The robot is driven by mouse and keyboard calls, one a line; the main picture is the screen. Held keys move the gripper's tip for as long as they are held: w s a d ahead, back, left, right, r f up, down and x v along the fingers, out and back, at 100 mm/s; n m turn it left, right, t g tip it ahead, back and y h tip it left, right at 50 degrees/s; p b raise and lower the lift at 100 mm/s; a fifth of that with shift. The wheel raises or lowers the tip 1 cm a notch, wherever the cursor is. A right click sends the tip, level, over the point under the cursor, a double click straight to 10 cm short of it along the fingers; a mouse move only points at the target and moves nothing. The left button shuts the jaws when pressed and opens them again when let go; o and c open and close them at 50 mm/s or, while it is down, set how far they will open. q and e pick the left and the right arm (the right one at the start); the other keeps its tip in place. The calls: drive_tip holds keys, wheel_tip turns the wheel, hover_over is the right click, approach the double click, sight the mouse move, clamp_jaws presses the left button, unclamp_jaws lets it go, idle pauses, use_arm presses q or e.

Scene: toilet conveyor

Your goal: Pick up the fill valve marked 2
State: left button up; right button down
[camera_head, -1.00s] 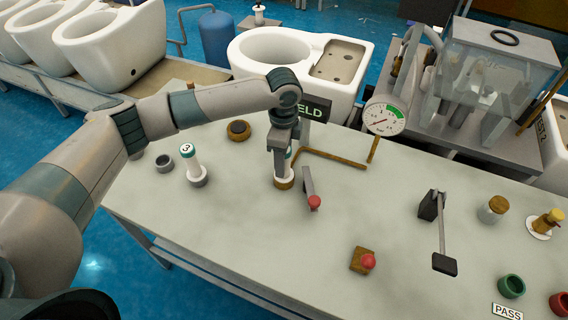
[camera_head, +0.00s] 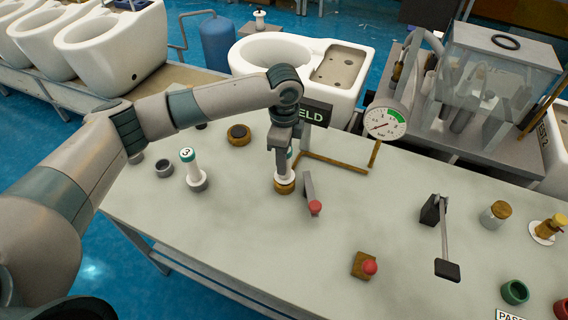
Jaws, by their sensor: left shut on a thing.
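My left gripper (camera_head: 282,154) points down over the middle of the table and is shut on a white fill valve (camera_head: 286,174). The valve is upright, with its lower end at a brown-gold ring (camera_head: 285,187). I cannot tell whether it is clear of the ring. The fingers cover its upper part, so its number does not show. Another white fill valve, marked 3 (camera_head: 192,169), stands upright in a grey ring to the left, with a green band at its top. My right gripper is out of view.
A red-tipped lever (camera_head: 313,203) stands close right of the held valve. Behind are a brown pipe (camera_head: 335,163), a pressure gauge (camera_head: 386,124) and a toilet (camera_head: 252,54). The table's front middle (camera_head: 240,235) is clear.

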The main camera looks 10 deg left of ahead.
use_arm(q)
drive_tip(key=shift+d+r+b, duration=0.25)
drive_tip(key=shift+r+b, duration=0.35)
drive_tip(key=shift+r, duration=0.6)
drive_tip(key=s+d+r+b, duration=0.3)
drive_tip(key=d+r, duration=0.4)
drive_tip(key=d, duration=0.3)
drive_tip(key=shift+d+b, duration=0.35)
drive_tip(key=shift+d, duration=0.05)
